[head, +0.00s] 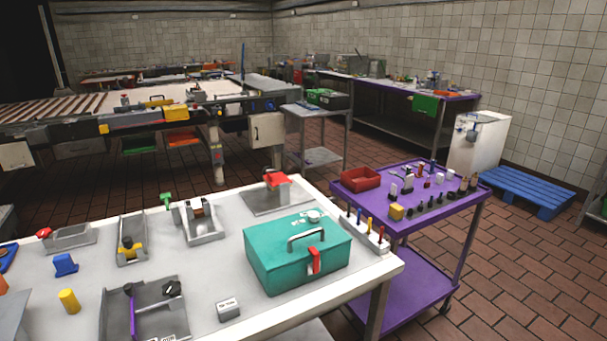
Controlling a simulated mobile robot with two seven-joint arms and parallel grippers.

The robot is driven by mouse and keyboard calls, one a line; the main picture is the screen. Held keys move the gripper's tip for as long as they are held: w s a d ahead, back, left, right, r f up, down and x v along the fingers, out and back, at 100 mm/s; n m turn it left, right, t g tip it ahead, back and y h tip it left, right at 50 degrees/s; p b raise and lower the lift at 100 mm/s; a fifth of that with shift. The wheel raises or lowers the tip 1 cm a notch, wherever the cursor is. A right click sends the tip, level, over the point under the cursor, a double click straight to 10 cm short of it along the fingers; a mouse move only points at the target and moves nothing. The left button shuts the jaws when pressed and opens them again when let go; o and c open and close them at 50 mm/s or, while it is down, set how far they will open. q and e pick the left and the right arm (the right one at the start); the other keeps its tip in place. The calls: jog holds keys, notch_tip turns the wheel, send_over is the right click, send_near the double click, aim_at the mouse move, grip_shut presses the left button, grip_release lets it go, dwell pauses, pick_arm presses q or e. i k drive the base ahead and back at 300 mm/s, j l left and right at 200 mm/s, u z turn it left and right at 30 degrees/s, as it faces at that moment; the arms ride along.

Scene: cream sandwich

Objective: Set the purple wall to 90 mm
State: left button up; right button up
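A thin purple wall (132,312) stands in a grey fixture (170,318) on the white table at the bottom of the head view. A black knob (172,288) sits at the fixture's back right. Small white labels with dark print lie at the fixture's front, too small to read. The lower part of the fixture is cut off by the picture edge. No scale reading can be made out. Neither of my grippers is in view.
A teal toolbox (270,262) stands right of the fixture, with a small labelled block (228,309) between them. A yellow cylinder (69,300) is to the left. Several grey fixtures line the table's back. A purple cart (400,222) stands beyond the table's right edge.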

aim_at(129, 290)
jog(key=u, duration=1.35)
